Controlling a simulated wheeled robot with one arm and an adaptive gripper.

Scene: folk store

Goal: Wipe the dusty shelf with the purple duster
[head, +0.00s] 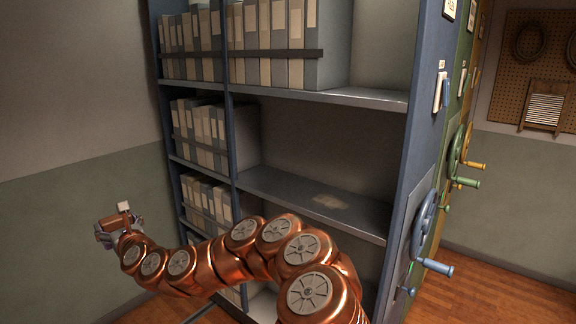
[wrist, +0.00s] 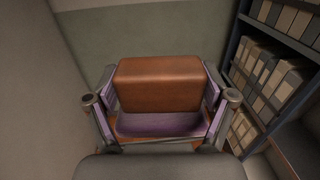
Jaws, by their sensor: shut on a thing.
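The dusty shelf (head: 280,190) is a bare grey board in the blue rack, with a pale dust patch (head: 328,201) near its front right. My gripper (head: 112,230) is at the far left of the head view, well away from that shelf and outside the rack. In the wrist view my gripper (wrist: 160,105) is shut on the duster (wrist: 160,82), a brown block with a purple part (wrist: 160,124) below it. The duster looks small in the head view and touches no shelf. The dusty shelf does not show clearly in the wrist view.
A blue upright (head: 398,180) bounds the dusty shelf on the right, with a blue handwheel (head: 425,222) on the end panel. The space above the dusty shelf is clear. A wall stands left.

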